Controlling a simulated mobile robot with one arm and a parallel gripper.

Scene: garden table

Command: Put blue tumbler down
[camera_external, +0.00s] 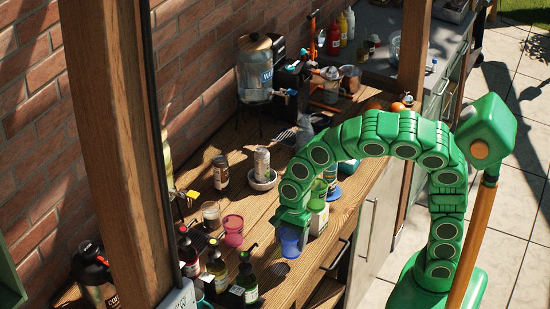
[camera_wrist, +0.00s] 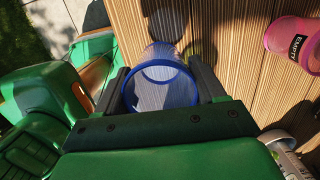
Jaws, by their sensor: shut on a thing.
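The blue tumbler (camera_external: 290,241) is between the jaws of my gripper (camera_external: 291,222) near the front edge of the wooden table (camera_external: 262,213). In the wrist view the blue tumbler (camera_wrist: 160,88) shows its round blue rim, with the gripper fingers (camera_wrist: 162,86) shut on both sides of it. Wooden slats show through its clear bottom. A dark round shadow lies on the table just beyond it. Whether its base touches the table I cannot tell.
A pink cup (camera_external: 233,230) stands to the left; in the wrist view the pink cup (camera_wrist: 293,45) bears an "EMPTY" label. Several dark pump bottles (camera_external: 247,277) stand at the near end. Bare slats lie between tumbler and pink cup.

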